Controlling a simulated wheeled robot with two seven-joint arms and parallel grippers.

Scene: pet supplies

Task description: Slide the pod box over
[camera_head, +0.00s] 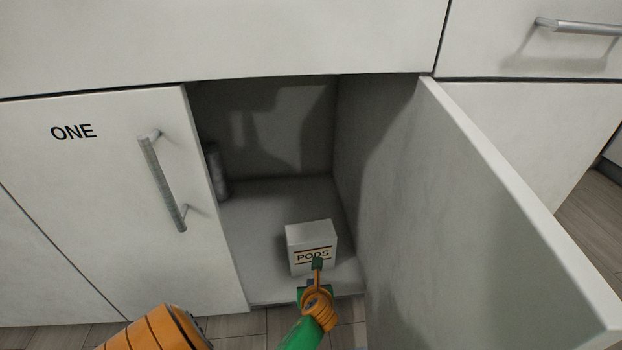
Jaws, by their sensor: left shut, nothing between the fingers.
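The pod box (307,236), a small white carton with the word PODS on its front, stands upright on the cabinet floor near the front edge, right of the middle of the opening. My left gripper (317,264), green and orange, comes in from below with its fingers shut and empty. Its tip is in front of the box's face and covers part of the lettering. I cannot tell whether the tip touches the box. My right gripper is not in view.
The open cabinet door (490,210) stands out on the right. A closed door marked ONE (90,190) with a bar handle is on the left. A grey cylindrical object (216,172) stands inside at the left. The cabinet floor (262,205) between it and the box is clear.

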